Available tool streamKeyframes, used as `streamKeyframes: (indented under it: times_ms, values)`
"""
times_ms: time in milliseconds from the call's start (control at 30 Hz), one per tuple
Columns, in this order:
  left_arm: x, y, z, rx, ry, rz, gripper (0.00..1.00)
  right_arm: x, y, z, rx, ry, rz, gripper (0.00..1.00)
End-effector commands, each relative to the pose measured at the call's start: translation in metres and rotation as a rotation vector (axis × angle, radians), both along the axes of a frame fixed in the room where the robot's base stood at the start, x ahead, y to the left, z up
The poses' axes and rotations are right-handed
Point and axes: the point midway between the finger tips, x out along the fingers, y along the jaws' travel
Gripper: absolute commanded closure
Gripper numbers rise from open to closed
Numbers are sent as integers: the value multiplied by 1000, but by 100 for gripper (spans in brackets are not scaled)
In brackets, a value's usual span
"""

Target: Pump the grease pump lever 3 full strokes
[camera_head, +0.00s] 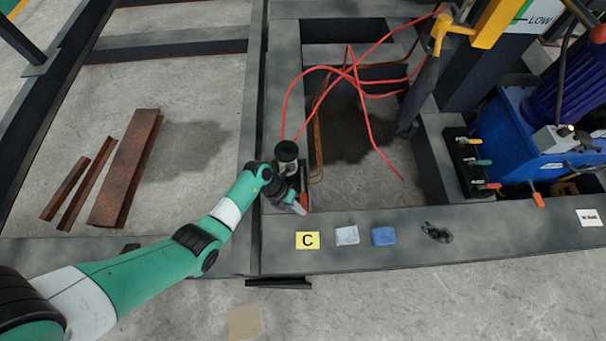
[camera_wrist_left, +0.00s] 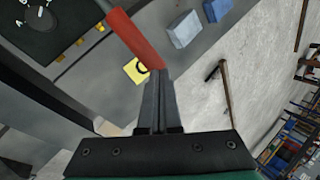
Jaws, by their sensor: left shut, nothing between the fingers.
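The grease pump (camera_head: 287,153) has a dark round top and a pale body. It stands on the frame beam at the middle of the head view, partly hidden by my left wrist. Its lever shows as a thin red-ended bar (camera_head: 304,195) beside my left gripper (camera_head: 299,208). In the left wrist view the red lever handle (camera_wrist_left: 134,38) slants down toward the fingertips of my left gripper (camera_wrist_left: 159,72). The fingers are shut with nothing between them. The handle end appears just beyond the fingertips; whether they touch is unclear. My right gripper is in neither view.
A yellow C card (camera_head: 307,240), a grey block (camera_head: 347,235) and a blue block (camera_head: 384,236) lie on the front beam. Red hoses (camera_head: 352,75) loop behind the pump. A blue hydraulic unit (camera_head: 510,140) stands right. Rusty steel pieces (camera_head: 125,170) lie left.

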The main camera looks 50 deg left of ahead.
Motion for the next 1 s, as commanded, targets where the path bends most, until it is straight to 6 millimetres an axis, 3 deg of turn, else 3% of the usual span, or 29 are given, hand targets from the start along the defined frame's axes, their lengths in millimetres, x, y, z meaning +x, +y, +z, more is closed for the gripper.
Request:
streamKeyframes:
  times_ms: [767,1000]
  values:
    - [-5,-6,-21,-1,2,0,100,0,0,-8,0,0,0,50]
    - [-3,-3,-14,0,-1,0,100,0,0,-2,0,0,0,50]
